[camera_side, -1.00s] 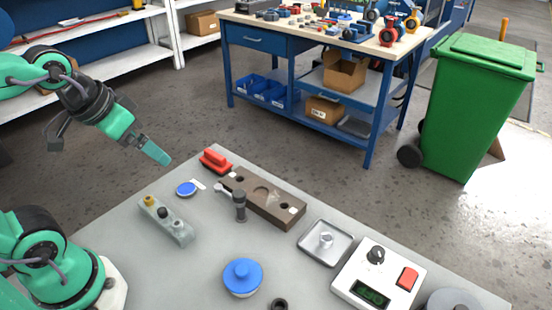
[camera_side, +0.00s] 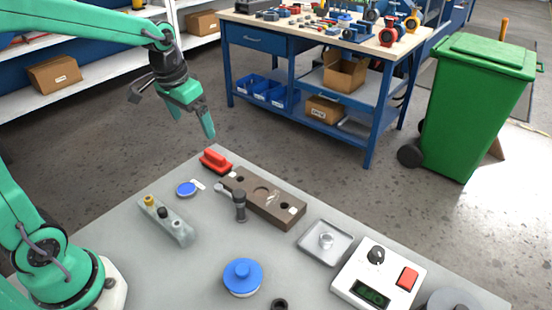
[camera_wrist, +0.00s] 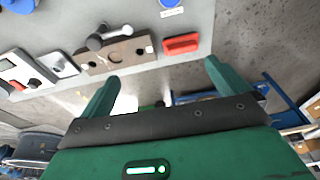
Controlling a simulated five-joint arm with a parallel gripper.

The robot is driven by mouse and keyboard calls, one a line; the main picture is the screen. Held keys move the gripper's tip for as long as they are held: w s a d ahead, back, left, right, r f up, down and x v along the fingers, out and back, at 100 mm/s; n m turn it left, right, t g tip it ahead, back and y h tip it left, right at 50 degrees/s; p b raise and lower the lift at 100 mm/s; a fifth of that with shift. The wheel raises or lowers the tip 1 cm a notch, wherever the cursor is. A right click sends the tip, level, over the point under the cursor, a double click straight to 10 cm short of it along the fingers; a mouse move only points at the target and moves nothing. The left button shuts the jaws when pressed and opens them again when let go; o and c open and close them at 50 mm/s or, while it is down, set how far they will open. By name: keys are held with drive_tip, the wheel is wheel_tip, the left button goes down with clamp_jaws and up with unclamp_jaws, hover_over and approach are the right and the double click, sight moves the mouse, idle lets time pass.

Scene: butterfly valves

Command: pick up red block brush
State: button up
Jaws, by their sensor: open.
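The red block brush (camera_side: 215,160) lies at the far corner of the grey table, just beyond the end of the brown fixture block. In the wrist view the red brush (camera_wrist: 181,43) lies ahead of my gripper, between the lines of its two fingers. My gripper (camera_side: 208,124) is above the brush in the side view, with its fingers pointing down and clear of it. In the wrist view my gripper (camera_wrist: 160,73) has its green fingers spread wide with nothing between them.
The brown fixture block (camera_side: 263,196) sits beside the brush, with a grey-headed tool (camera_side: 239,205) standing near it. A blue disc (camera_side: 186,189), a grey block with knobs (camera_side: 166,220), a blue-knobbed part (camera_side: 243,277), a metal tray (camera_side: 326,241) and a control box (camera_side: 378,276) share the table.

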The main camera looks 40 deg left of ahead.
sight(214, 154)
drive_tip(key=w+a+f, duration=0.1)
drive_tip(key=w+f, duration=0.2)
drive_tip(key=f, duration=0.1)
drive_tip(key=w+a+f+g, duration=0.1)
drive_tip(key=w+a+f, duration=0.1)
drive_tip(key=w+f, duration=0.1)
drive_tip(key=w+a+f+g, duration=0.1)
drive_tip(key=w+a+f, duration=0.1)
drive_tip(key=f, duration=0.3)
drive_tip(key=shift+w+a+f, duration=0.15)
drive_tip(key=shift+w+a, duration=0.05)
drive_tip(key=shift+w, duration=0.45)
drive_tip(key=shift+f, duration=1.35)
drive_tip(key=shift+a+f, duration=0.1)
drive_tip(key=shift+f, duration=2.45)
drive_tip(key=c, duration=0.7)
drive_tip(key=shift+c, duration=0.2)
drive_tip(key=shift+r, duration=0.1)
